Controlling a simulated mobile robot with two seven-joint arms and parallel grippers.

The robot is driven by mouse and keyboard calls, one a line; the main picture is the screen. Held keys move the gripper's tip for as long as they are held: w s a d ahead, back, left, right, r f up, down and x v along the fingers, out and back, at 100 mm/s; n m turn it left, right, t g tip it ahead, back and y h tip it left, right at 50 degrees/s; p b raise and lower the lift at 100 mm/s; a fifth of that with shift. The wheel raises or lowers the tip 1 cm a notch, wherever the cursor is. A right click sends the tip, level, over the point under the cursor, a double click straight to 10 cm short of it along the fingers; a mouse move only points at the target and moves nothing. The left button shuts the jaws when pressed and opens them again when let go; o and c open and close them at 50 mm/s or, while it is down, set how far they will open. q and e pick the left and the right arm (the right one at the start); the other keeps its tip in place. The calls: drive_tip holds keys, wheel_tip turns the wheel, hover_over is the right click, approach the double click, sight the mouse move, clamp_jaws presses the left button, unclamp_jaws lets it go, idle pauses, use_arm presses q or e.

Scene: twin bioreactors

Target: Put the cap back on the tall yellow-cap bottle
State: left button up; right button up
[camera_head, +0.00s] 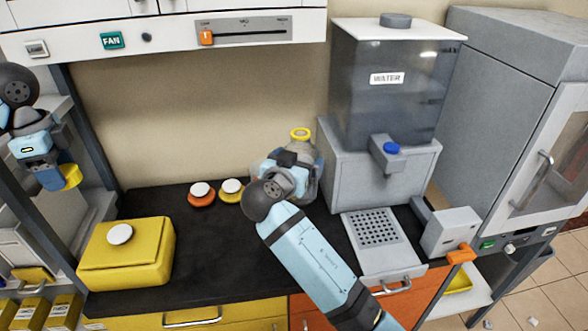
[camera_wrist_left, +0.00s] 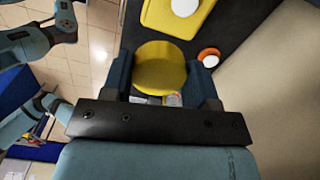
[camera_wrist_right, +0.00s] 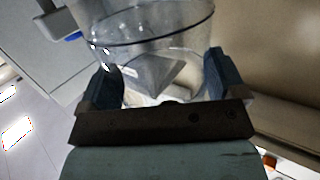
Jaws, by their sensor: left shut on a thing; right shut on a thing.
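The tall bottle is clear, with a yellow ring at its open-looking neck (camera_head: 300,134). It stands upright on the dark bench beside the water dispenser. My right gripper (camera_head: 292,168) is shut on the bottle's body, and my arm hides part of it. In the right wrist view the clear bottle (camera_wrist_right: 150,35) lies between both fingers. My left gripper (camera_head: 58,182) is shut on a round yellow cap (camera_head: 70,176), held in the air at the far left, well away from the bottle. The cap (camera_wrist_left: 160,68) shows between the fingers in the left wrist view.
A yellow box (camera_head: 125,262) with a white knob sits at the bench's front left. An orange lid (camera_head: 201,200) and a yellow lid (camera_head: 230,197), both white-topped, lie left of the bottle. The water dispenser (camera_head: 345,160) stands close on its right. A shelf unit (camera_head: 95,145) is by my left gripper.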

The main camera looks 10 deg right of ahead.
drive_tip(key=shift+d, duration=0.1)
idle(0.4)
use_arm(q)
drive_tip(key=shift+s+d+f, duration=0.1)
drive_tip(key=shift+d+f, duration=0.05)
use_arm(e)
drive_tip(key=s+d+f+n+t+y+p, duration=0.25)
drive_tip(key=s+d+f, duration=0.35)
drive_tip(key=d, duration=0.3)
use_arm(q)
drive_tip(key=s+d+f+n+p, duration=0.2)
drive_tip(key=s+d+f+n, duration=0.9)
drive_tip(key=n, duration=0.4)
drive_tip(key=shift+d+f+n+p, duration=0.3)
drive_tip(key=shift+d+f+p, duration=0.1)
drive_tip(key=shift+d+f, duration=0.35)
use_arm(e)
drive_tip(key=s+d+r+n+y, duration=0.1)
drive_tip(key=s+d+n+y, duration=0.3)
drive_tip(key=s, duration=0.7)
drive_tip(key=shift+s+d+y, duration=0.2)
drive_tip(key=shift+d+y, duration=0.85)
use_arm(q)
drive_tip(key=shift+d+r, duration=0.1)
